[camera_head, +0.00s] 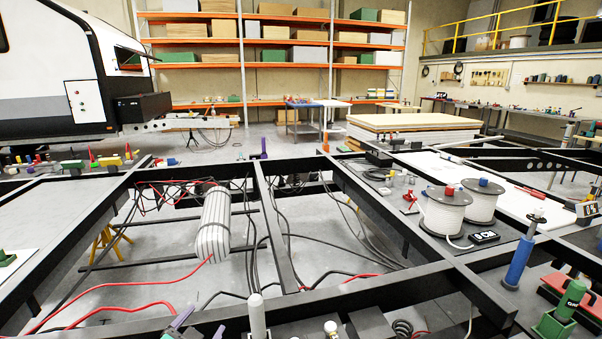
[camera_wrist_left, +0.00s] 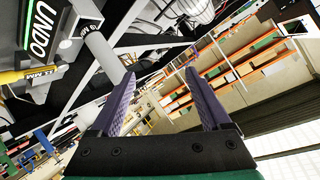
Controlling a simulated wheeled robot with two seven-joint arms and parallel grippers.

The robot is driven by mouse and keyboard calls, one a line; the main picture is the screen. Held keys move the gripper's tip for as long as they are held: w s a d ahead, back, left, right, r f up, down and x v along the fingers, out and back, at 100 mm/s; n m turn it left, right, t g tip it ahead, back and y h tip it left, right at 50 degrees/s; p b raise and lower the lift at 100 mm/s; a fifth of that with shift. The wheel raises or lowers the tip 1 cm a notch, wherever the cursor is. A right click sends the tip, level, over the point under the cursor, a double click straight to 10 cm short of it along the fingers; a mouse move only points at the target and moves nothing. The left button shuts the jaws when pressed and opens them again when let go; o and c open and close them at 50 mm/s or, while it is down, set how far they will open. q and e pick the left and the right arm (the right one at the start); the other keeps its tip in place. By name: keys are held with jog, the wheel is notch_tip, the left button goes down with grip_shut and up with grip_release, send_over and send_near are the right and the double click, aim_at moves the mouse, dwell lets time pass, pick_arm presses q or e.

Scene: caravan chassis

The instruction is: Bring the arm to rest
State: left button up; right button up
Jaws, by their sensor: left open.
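My left gripper (camera_head: 203,319) shows only as purple fingertips at the bottom edge of the head view, low over the near rail of the black chassis frame (camera_head: 300,178). In the left wrist view the two purple fingers of the left gripper (camera_wrist_left: 160,75) are spread apart, with nothing between them. That view is tilted, with shelves and wall beyond the fingers. The rest of my left arm is out of the head view. My right gripper is in neither view.
A grey-white cylinder (camera_head: 257,316) stands up just right of the left gripper. Red cables (camera_head: 120,309) run to its left. A ribbed white tank (camera_head: 213,222) hangs within the frame. Two cable spools (camera_head: 443,214) (camera_head: 483,202), a blue tool (camera_head: 520,258) and a green holder (camera_head: 557,323) occupy the right.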

pick_arm(q)
jog(key=s+a+f+n+g, duration=0.35)
jog(key=s+f+g, duration=0.55)
jog(key=s+f, duration=0.65)
jog(key=s+f+g, duration=0.1)
jog(key=s+f, duration=0.1)
jog(key=f, duration=0.8)
jog(key=s+f+g, duration=0.1)
jog(key=s+f, duration=0.1)
jog(key=f, duration=0.8)
jog(key=s+a+f+g, duration=0.1)
jog(key=s+a+f, duration=0.1)
jog(key=s+f, duration=1.5)
jog(key=shift+s+a+n, duration=0.15)
jog(key=shift+s+n, duration=0.2)
